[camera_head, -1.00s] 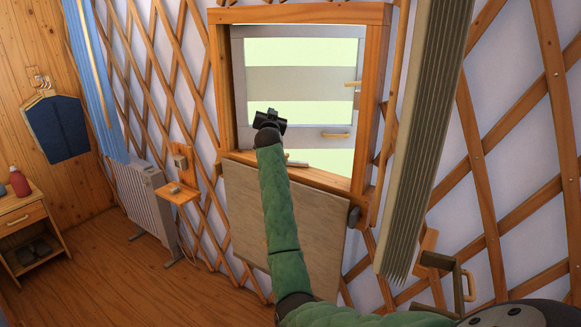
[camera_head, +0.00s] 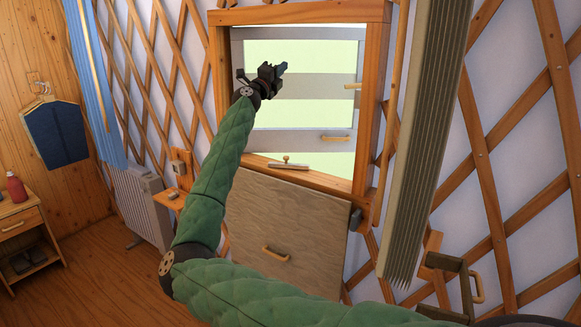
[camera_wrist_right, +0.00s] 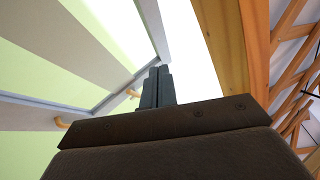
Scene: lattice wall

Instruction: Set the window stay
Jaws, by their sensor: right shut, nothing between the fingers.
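The grey-framed window sash (camera_head: 300,84) hangs in the wooden window frame (camera_head: 372,110), with light showing below it, so it stands ajar. It has tan handles on its right side (camera_head: 352,86) and lower rail (camera_head: 336,138). A short pale bar with a small knob, likely the stay (camera_head: 288,165), lies along the sill. My right gripper (camera_head: 281,68) is shut and empty in front of the sash's upper left part. In the wrist view its shut fingers (camera_wrist_right: 157,86) point up beside the sash's edge; contact cannot be judged. My left gripper is out of view.
A wooden panel with a handle (camera_head: 276,253) is under the sill. A ribbed hanging strip (camera_head: 425,140) and a dark bracket or box (camera_head: 445,270) are at the right. A radiator (camera_head: 142,205) and a small shelf (camera_head: 172,198) stand left of the window.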

